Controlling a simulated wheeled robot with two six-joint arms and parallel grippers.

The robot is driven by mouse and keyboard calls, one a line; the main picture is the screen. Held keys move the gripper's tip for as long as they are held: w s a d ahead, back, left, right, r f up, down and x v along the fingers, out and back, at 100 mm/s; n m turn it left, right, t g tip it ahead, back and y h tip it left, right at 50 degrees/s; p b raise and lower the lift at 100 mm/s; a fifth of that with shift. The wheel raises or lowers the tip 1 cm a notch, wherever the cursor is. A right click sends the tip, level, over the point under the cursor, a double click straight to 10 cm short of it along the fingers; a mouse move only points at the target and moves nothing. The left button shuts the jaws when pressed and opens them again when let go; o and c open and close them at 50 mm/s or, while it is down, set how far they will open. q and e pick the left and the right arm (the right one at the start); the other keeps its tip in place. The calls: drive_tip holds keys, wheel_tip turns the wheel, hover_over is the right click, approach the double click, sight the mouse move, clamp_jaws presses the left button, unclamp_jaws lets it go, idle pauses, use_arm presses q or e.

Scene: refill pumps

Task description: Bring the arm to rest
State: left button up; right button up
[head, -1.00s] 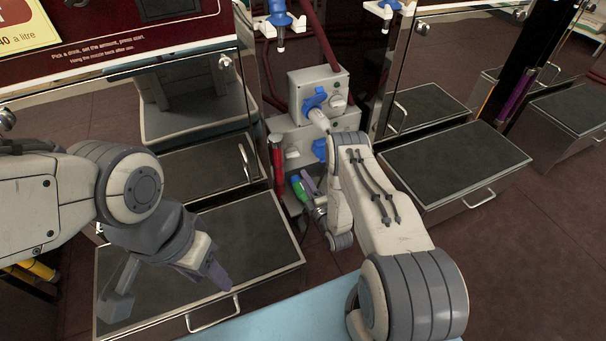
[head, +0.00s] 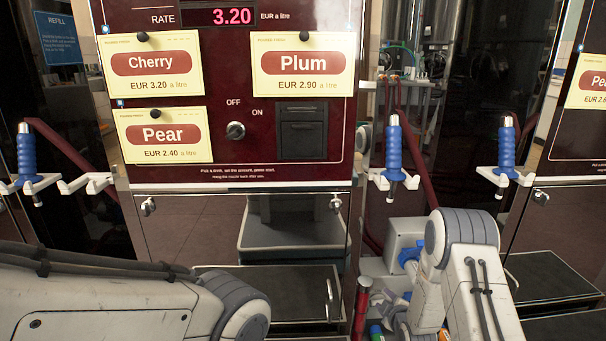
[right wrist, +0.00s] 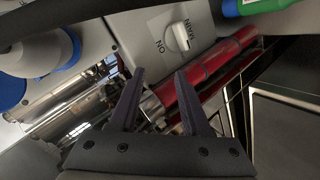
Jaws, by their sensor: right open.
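My right gripper (right wrist: 160,88) is open in the right wrist view, with two dark fingers apart and nothing between them that it holds. Beyond the fingers are a grey box with a white knob (right wrist: 178,37) marked ON and MAIN, and a red cylinder (right wrist: 215,62). I cannot tell whether the fingers touch either. In the head view my right arm comes up from the lower right and mostly hides its gripper, low beside the grey box (head: 403,236). My left arm shows at the lower left; its gripper is out of view.
A dark red refill panel (head: 222,70) with Cherry, Plum and Pear price cards stands ahead, its display reading 3.20. Blue-handled nozzles (head: 394,145) hang in white holders beside it. A metal shelf (head: 290,285) sits below.

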drive_tip(key=s+a+r+m+g, duration=0.3)
drive_tip(key=s+r+m+g, duration=0.4)
drive_tip(key=s, duration=0.6)
drive_tip(key=s+a+r+m+g, duration=0.25)
drive_tip(key=s+r+m, duration=0.25)
drive_tip(key=s+r, duration=0.6)
drive_tip(key=s+a+r+n+g+p, duration=0.1)
drive_tip(key=s+a+r+n, duration=0.2)
drive_tip(key=s+a, duration=0.45)
drive_tip(key=s+a+r+n+g+p, duration=0.1)
drive_tip(key=s+a+r+n+g, duration=0.1)
drive_tip(key=s+a+n, duration=0.5)
wheel_tip(320, 180, up, 38)
drive_tip(key=s+m+p, duration=0.2)
drive_tip(key=m+p, duration=0.1)
drive_tip(key=p, duration=3.4)
drive_tip(key=shift+d+r+y+p, duration=0.2)
drive_tip(key=shift+d+y+p, duration=0.15)
drive_tip(key=shift+y+p, duration=0.05)
